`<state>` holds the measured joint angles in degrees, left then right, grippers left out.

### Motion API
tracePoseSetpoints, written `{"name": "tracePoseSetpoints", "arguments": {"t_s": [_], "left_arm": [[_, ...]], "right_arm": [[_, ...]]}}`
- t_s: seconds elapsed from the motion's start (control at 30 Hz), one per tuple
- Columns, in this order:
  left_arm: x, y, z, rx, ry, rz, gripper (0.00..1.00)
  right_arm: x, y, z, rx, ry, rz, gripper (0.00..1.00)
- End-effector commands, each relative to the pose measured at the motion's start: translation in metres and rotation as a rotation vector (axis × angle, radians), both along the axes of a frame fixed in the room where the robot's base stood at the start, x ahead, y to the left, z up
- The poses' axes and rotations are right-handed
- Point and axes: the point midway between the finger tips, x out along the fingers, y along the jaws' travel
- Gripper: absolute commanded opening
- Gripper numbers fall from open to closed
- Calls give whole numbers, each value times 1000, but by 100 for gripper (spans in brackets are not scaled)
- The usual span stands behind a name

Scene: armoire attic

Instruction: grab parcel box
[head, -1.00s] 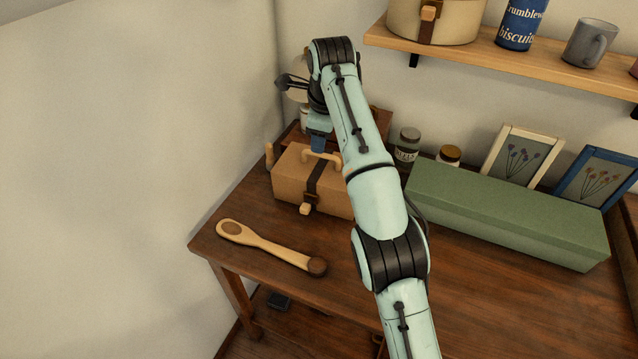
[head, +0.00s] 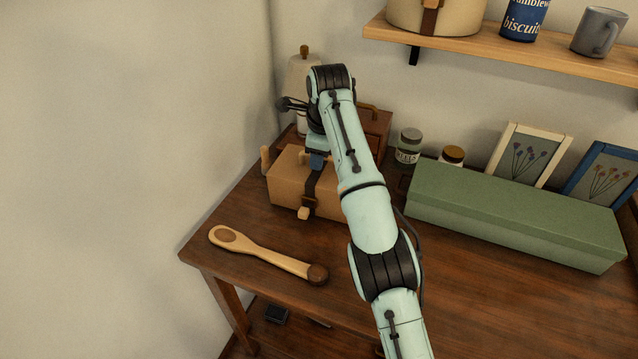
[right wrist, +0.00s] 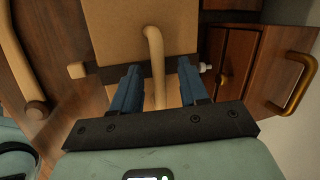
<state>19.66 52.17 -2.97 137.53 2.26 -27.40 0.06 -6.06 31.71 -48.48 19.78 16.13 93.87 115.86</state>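The parcel box (head: 287,184) is a tan box with a dark strap, on the left part of the wooden table. In the right wrist view the box (right wrist: 124,35) lies ahead, with its pale curved handle (right wrist: 154,48) on top. My right gripper (head: 318,161) reaches down over the box; its arm hides the box's right part. In the wrist view its blue fingers (right wrist: 160,86) are apart, one on each side of the handle, with a gap to it on both sides. Contact with the box cannot be told. My left gripper is out of view.
A wooden spoon-like tool (head: 265,253) lies in front of the box. A small wooden chest (head: 376,130) and a pale bottle (head: 303,68) stand behind. Jars (head: 408,146) and a long green box (head: 510,215) are to the right. A shelf (head: 480,48) hangs above.

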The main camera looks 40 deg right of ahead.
Motion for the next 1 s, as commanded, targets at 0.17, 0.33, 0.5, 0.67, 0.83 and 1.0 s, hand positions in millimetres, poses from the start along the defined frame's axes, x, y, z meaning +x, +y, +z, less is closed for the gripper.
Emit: {"name": "tracePoseSetpoints", "arguments": {"t_s": [0.17, 0.33, 0.5, 0.67, 0.83, 1.0], "left_arm": [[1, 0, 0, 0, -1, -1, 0], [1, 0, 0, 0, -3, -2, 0], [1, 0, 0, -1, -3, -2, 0], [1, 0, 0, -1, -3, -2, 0], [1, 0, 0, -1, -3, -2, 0], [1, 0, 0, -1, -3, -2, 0]], "right_arm": [[0, 0, 0, 0, 0, 0, 0], [0, 0, 0, 1, 1, 0, 0], [0, 0, 0, 0, 1, 0, 0], [0, 0, 0, 0, 1, 0, 0], [0, 0, 0, 0, 1, 0, 0], [0, 0, 0, 0, 1, 0, 0]]}}
